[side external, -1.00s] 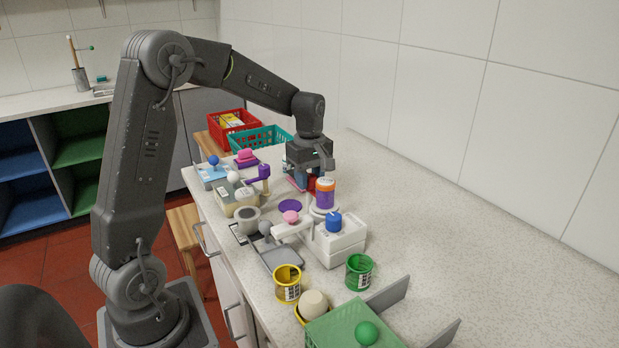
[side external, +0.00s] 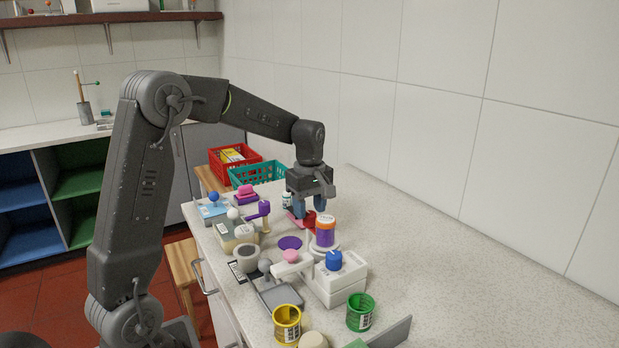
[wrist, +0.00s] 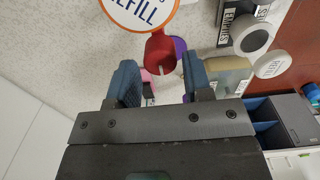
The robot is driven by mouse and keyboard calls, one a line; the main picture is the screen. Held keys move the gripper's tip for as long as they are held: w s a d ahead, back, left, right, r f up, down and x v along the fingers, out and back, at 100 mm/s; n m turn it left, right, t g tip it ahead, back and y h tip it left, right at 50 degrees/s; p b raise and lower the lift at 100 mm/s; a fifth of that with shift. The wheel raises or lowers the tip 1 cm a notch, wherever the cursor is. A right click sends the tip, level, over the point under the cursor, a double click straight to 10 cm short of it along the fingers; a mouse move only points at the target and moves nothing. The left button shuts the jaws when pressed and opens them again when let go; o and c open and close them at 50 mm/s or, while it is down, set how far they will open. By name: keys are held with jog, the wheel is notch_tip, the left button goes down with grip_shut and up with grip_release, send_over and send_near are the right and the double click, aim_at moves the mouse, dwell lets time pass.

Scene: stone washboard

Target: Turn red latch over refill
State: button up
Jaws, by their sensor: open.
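The red latch (side external: 309,219) stands behind and left of an orange-and-purple jar (side external: 325,232) in the side view. In the wrist view the red latch (wrist: 161,52) is a rounded red piece just ahead of the fingertips, near a white round REFILL label (wrist: 142,10) with an orange rim. My gripper (side external: 310,208) is open, fingers pointing down beside the latch. In the wrist view my gripper (wrist: 160,74) has blue fingers apart, with the latch in line with the gap. Contact cannot be told. The latch's lower part is partly hidden.
A white block with a blue knob (side external: 334,261) and a pink-topped arm (side external: 291,257) stand in front. A purple disc (side external: 290,243) lies left. Yellow (side external: 287,323) and green (side external: 360,312) cups stand nearer. A teal basket (side external: 257,173) is behind. The counter's right side is clear.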

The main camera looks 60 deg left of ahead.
aim_at(309, 213)
notch_tip(309, 213, up, 12)
jog(key=shift+f, duration=0.2)
dwell(0.4)
jog(key=s+d+f+m+t, duration=0.2)
jog(key=s+d+m, duration=0.6)
jog(key=s+m, duration=0.1)
jog(key=s+d+f+m+t, duration=0.3)
jog(key=s+d+m, duration=0.6)
jog(key=s, duration=0.2)
jog(key=shift+d+t, duration=0.2)
jog(key=shift+t, duration=0.1)
